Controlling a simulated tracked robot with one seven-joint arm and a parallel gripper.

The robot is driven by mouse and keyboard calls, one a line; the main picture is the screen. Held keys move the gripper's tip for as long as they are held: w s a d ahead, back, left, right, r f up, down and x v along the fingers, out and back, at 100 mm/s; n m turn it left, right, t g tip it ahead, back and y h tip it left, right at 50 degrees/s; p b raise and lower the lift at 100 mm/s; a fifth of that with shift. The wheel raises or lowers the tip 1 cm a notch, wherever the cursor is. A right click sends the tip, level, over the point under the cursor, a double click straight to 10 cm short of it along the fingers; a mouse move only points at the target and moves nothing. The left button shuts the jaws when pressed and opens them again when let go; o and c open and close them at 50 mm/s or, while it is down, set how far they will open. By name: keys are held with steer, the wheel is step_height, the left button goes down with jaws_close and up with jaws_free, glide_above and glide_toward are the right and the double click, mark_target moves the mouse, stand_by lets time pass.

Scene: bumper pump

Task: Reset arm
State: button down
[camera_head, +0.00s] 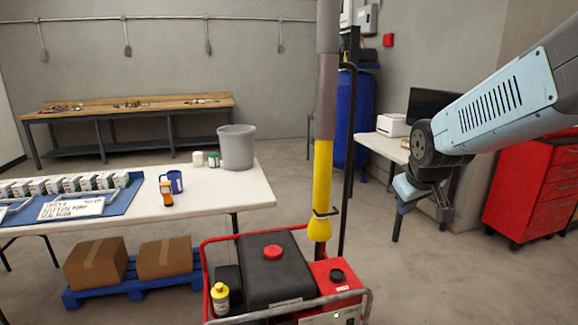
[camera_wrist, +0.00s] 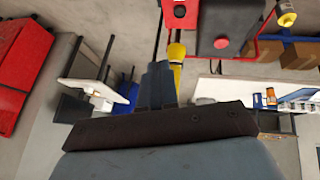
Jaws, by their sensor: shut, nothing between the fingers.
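My arm (camera_head: 500,100) reaches in from the right side of the head view, bent at a dark round joint. My gripper (camera_head: 403,207) hangs below that joint, in front of the desk and clear of the red machine. In the wrist view my gripper (camera_wrist: 158,68) shows its fingers together with nothing between them. The wrist view is turned over, with the machine at its top. The fingertips point towards the yellow pole end and touch nothing that I can see.
A red-framed machine (camera_head: 272,252) stands front centre under a yellow-and-grey pole (camera_head: 323,180). A red tool cabinet (camera_head: 535,185) and desk (camera_head: 375,146) are right.

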steer(key=s+a+r+m, duration=0.1)
steer(key=s+r+m, duration=0.1)
steer(key=s, duration=0.6)
steer(key=s+a+r+m, duration=0.1)
steer(key=s+r, duration=0.2)
steer(key=s, duration=0.4)
steer(key=shift+s+a+m+g+y, duration=0.3)
steer(key=shift+s+a+m+g, duration=0.05)
steer(key=shift+a+m+g, duration=0.05)
